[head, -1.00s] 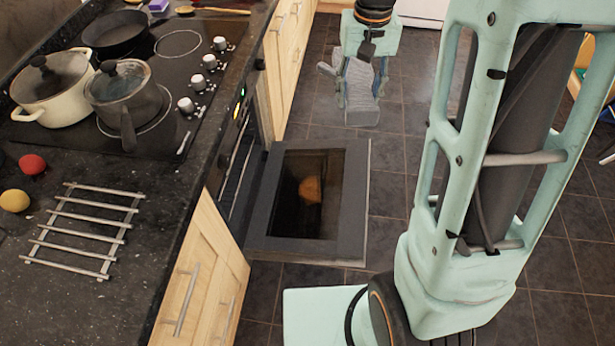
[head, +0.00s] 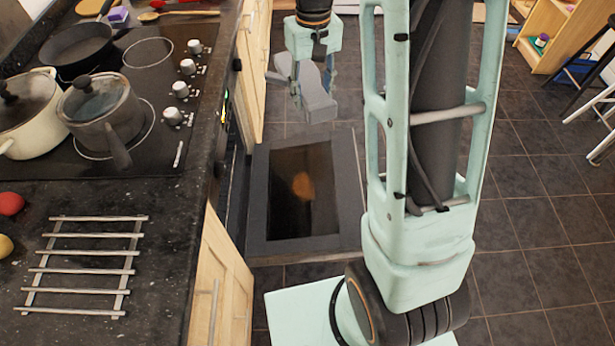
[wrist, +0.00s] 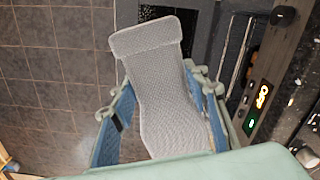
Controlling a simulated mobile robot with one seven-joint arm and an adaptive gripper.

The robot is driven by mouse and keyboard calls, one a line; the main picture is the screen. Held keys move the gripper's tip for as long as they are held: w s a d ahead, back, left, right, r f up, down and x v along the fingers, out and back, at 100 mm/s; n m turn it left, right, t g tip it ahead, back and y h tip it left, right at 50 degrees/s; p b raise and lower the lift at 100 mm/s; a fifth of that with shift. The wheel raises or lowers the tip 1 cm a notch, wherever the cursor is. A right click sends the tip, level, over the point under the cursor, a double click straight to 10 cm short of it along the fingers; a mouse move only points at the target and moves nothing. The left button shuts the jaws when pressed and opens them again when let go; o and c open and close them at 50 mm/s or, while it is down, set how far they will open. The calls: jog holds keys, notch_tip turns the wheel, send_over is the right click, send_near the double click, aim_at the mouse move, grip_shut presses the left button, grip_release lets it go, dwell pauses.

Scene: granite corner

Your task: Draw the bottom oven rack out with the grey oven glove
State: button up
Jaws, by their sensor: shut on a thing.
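The grey oven glove (head: 319,98) is held in my gripper (head: 297,88), above the floor just beyond the open oven door. In the wrist view the textured glove (wrist: 165,85) lies between the two blue-padded fingers, its broad cuff-like end pointing away from the gripper. The oven door (head: 345,195) is folded down flat, with a dark glass panel. The oven cavity is mostly hidden behind the counter in the head view. I cannot make out the bottom rack in either view.
The counter (head: 165,215) runs along the left, with a metal trivet (head: 85,237), a cream pot (head: 28,125), a grey saucepan (head: 98,118) and a frying pan (head: 75,48). In the wrist view the oven's lit control panel (wrist: 260,98) is close on the right. Tiled floor (head: 520,220) is open to the right.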

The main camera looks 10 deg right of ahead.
jog(key=w+f+n+b, duration=0.2)
jog(key=f+n+b, duration=0.35)
jog(key=f, duration=0.85)
jog(key=w+d+f+n+h+b, duration=0.1)
jog(key=w+f+n+b, duration=0.45)
jog(key=f, duration=0.95)
jog(key=s+f+n+b, duration=0.1)
jog(key=f+n+b, duration=0.2)
jog(key=f+b, duration=0.75)
jog(key=w+a+f+b, duration=0.1)
jog(key=a+f, duration=0.3)
jog(key=a, duration=0.4)
jog(key=w+a+f+b, duration=0.1)
jog(key=w+a+f, duration=0.1)
jog(key=a+f, duration=0.3)
jog(key=shift+w+a+f+b, duration=0.25)
jog(key=shift+a+b, duration=0.05)
jog(key=shift+a, duration=1.1)
jog(key=shift+d, duration=0.1)
jog(key=shift+s+d+p, duration=0.2)
jog(key=shift+d, duration=0.75)
jog(key=shift+s+d+p, duration=0.2)
jog(key=shift+d, duration=0.8)
jog(key=shift+s+d+p, duration=0.2)
jog(key=shift+d, duration=0.75)
